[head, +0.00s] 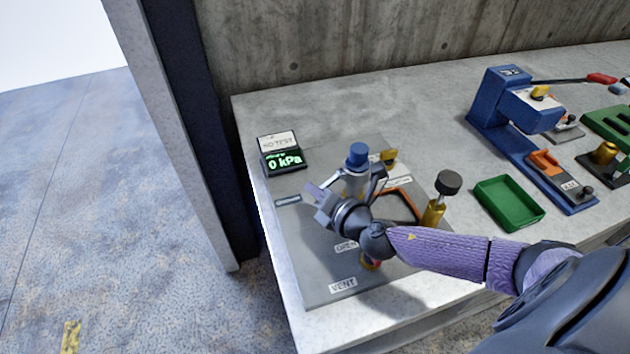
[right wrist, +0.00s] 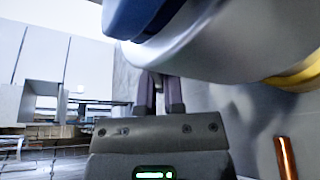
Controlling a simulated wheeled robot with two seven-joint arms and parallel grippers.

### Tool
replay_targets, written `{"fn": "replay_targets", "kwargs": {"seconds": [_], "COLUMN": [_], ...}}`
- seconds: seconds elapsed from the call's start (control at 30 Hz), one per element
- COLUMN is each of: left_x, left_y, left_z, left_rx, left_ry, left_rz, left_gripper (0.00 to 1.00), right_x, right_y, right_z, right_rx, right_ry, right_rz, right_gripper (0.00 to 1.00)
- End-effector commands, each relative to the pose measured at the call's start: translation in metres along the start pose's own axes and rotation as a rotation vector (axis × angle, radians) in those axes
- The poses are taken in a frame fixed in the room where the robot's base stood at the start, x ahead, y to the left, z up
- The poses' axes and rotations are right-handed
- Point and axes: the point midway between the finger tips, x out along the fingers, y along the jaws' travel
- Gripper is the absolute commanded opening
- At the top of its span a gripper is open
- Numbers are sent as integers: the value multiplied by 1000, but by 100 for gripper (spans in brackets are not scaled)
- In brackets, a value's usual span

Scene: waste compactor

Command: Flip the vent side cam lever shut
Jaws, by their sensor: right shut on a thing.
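A silver coupling (head: 355,183) with a blue cap (head: 357,154) stands upright on the grey panel (head: 322,268). My right gripper (head: 354,198) comes in from the near side, the side of the VENT label (head: 342,285), and is close against the coupling. In the right wrist view its two fingers (right wrist: 160,95) are close together under the silver body (right wrist: 225,45). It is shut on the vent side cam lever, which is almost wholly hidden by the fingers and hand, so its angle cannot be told. My left gripper is not in view.
A display reading 0 kPa (head: 285,160) stands at the panel's back left. A black-knobbed brass post (head: 440,197) and a green tray (head: 508,203) are to the right. A blue press (head: 515,110) stands farther back. The table's near edge is close below my forearm.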

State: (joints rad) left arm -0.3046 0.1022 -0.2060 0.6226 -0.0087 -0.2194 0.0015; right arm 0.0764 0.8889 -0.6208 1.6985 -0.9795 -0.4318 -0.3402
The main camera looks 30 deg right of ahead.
Motion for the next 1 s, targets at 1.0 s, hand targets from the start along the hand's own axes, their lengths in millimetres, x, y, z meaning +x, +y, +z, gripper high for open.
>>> {"fn": "replay_targets", "kwargs": {"seconds": [1.0], "left_x": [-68], "left_y": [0], "left_z": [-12], "left_rx": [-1], "left_ry": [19], "left_rz": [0], "left_gripper": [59], "right_x": [-5], "right_y": [-35], "right_z": [12], "right_rx": [-623], "right_ry": [-1], "right_rz": [-258], "right_gripper": [0]}}
